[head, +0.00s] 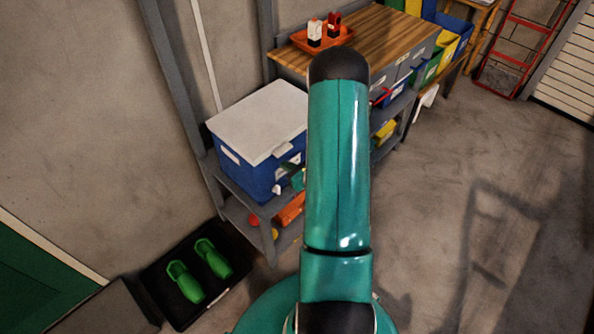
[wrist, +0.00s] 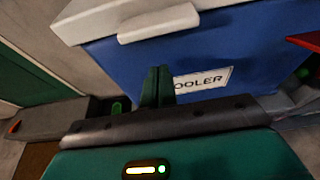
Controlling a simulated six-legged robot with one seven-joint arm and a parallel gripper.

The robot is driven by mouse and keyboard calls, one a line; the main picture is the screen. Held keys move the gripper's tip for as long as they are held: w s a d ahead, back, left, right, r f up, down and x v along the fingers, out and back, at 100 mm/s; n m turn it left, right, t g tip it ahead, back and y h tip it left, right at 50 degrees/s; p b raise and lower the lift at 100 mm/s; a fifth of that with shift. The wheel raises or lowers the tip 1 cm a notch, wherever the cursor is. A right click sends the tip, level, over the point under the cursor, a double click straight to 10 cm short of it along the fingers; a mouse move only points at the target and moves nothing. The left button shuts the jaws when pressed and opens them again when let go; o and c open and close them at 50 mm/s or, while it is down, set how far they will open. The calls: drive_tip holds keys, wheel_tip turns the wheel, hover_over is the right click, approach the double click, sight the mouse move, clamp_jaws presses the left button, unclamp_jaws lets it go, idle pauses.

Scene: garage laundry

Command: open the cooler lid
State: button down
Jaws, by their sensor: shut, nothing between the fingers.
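The cooler is a blue box (head: 240,170) with a white lid (head: 262,118), standing on a grey shelf in the head view. The lid lies flat and closed on the box. A white latch tab (head: 283,149) juts from the lid's front edge. In the wrist view the blue front (wrist: 235,50) carries a "COOLER" label (wrist: 208,79), and the white tab (wrist: 158,22) is above my gripper. My gripper (wrist: 157,72) is shut and empty, in front of the cooler below the tab. Whether the fingers touch the cooler front is unclear. In the head view my arm hides part of the cooler's right side.
A wooden workbench (head: 400,35) with an orange tray (head: 320,38) stands right of the cooler. Orange and red items lie on the lower shelf. A black tray (head: 160,262) with green shoes is on the floor at left. Floor at right is clear.

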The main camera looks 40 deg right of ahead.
wheel_tip(320, 180, up, 4)
drive_tip(key=shift+s+f, duration=0.1)
drive_tip(key=shift+f, duration=0.1)
drive_tip(key=shift+r, duration=0.15)
